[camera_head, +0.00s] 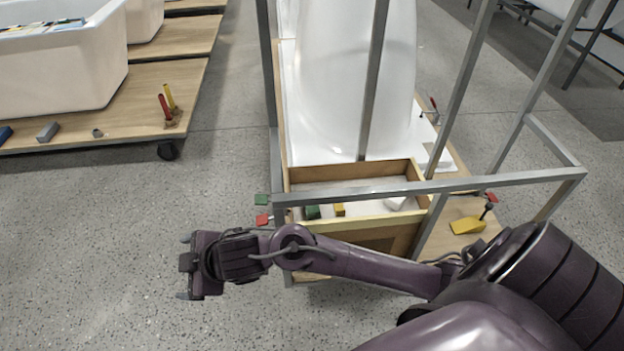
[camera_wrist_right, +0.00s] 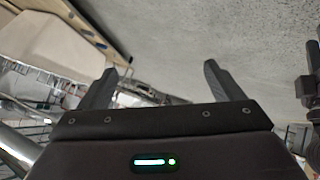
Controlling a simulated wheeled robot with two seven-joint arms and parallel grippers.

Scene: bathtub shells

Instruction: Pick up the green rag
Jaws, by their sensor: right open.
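A dark green item (camera_head: 312,211) lies in the wooden box at the near end of the metal frame, partly hidden by the frame's bar. My left gripper is not in view.
The wooden box (camera_head: 302,174) also holds a yellow block (camera_head: 339,209) and a white item (camera_head: 396,203). Grey metal bars (camera_head: 450,185) cross above it. A yellow scoop-like item (camera_head: 467,225) lies right.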

